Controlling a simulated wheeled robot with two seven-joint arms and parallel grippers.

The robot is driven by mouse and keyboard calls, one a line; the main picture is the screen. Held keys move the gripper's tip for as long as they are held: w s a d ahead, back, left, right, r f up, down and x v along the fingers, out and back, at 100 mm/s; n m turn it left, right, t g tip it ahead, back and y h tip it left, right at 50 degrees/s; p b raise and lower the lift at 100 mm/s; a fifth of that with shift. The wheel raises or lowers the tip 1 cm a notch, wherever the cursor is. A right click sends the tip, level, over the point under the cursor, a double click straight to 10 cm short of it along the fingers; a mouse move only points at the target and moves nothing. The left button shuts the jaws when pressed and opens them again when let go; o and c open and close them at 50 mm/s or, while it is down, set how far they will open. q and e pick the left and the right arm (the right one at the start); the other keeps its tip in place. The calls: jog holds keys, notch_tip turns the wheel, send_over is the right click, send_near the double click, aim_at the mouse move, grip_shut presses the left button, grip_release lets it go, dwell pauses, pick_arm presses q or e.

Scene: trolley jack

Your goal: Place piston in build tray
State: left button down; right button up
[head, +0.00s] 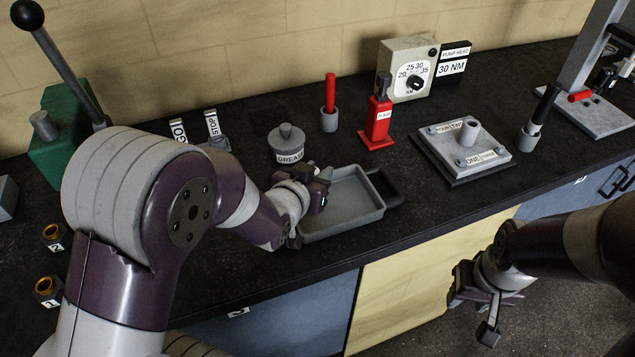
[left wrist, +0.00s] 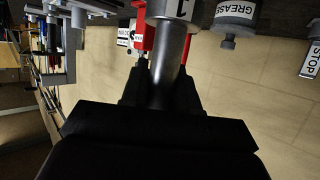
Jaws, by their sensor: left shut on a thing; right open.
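The build tray (head: 362,222) is a shallow grey tray with a black handle on its right, lying on the dark bench. My left gripper (head: 322,182) is at the tray's left end.
A grease pot (head: 287,143) stands just behind the tray's left end. A red jack-like part (head: 377,124), a red-handled tool in a holder (head: 330,104) and a labelled plate stand (head: 465,145) are behind and right. Two numbered bushings (head: 48,287) lie at the left.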

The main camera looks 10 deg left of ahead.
pick_arm(q)
jog(key=w+f, duration=0.1)
jog(key=f, duration=0.1)
jog(key=w+f, duration=0.1)
jog(key=f, duration=0.1)
jog(key=w+a+f, duration=0.1)
jog(key=shift+w+a+f+p, duration=0.1)
jog(key=shift+f+p, duration=0.25)
jog(key=shift+f, duration=0.05)
jog(key=shift+w+f, duration=0.1)
jog(key=shift+w, duration=0.1)
jog(key=shift+f, duration=0.15)
jog(key=c, duration=0.8)
grip_release()
jog(key=shift+s, duration=0.1)
jog(key=shift+c, duration=0.2)
pick_arm(e)
jog(key=shift+w+d+r, duration=0.1)
jog(key=shift+w+r, duration=0.15)
jog(key=shift+w, duration=0.2)
jog(key=shift+r, duration=0.1)
